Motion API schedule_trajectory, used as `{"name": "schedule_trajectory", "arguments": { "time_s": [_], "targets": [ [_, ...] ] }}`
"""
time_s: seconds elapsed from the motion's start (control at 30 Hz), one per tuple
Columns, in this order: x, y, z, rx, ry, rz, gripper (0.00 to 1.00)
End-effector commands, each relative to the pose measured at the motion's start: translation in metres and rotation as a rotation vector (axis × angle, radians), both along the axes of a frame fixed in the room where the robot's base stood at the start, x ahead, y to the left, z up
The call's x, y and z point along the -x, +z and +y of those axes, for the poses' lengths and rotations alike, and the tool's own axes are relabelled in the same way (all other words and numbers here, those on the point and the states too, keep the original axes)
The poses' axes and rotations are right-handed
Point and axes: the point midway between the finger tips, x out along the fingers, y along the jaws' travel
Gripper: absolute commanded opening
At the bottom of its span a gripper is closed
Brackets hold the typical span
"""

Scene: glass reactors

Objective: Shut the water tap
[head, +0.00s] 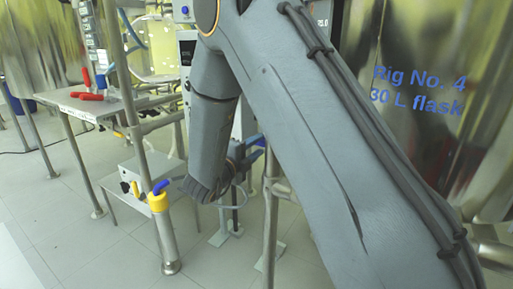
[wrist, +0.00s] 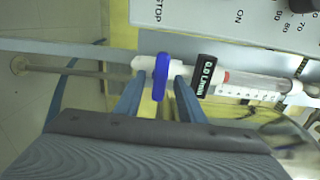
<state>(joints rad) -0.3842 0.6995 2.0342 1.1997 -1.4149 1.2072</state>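In the wrist view, the tap is a blue handle (wrist: 161,77) on a white pipe fitting (wrist: 143,63). The handle stands crosswise to the pipe. My gripper (wrist: 157,88) is open, with one blue-grey finger on each side of the handle and visible gaps between. I cannot tell whether either finger touches it. Right of the tap, a black display (wrist: 206,76) appears to read 0.0 L/min, beside a clear flow meter tube (wrist: 255,83) with a red mark. In the head view, my arm hides most of this area, and I cannot make out this tap there.
A grey panel (wrist: 235,20) with STOP and ON markings lies just above the tap. Red-handled items (head: 90,96) lie on a side table (head: 70,105). Steel posts stand near my arm.

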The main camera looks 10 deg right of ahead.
Motion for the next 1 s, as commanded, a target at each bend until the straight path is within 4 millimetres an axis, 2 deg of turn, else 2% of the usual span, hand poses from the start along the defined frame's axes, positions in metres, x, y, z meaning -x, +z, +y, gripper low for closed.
{"name": "schedule_trajectory", "arguments": {
  "time_s": [0.17, 0.4, 0.57, 1.0],
  "targets": [
    [0.009, 0.001, 0.010, 0.001, 0.002, 0.001, 0.36],
    [0.037, 0.001, 0.038, 0.000, 0.003, 0.001, 0.36],
    [0.050, 0.001, 0.051, 0.001, 0.003, 0.001, 0.36],
    [0.055, 0.000, 0.056, -0.001, 0.004, 0.003, 0.36]
  ]
}}
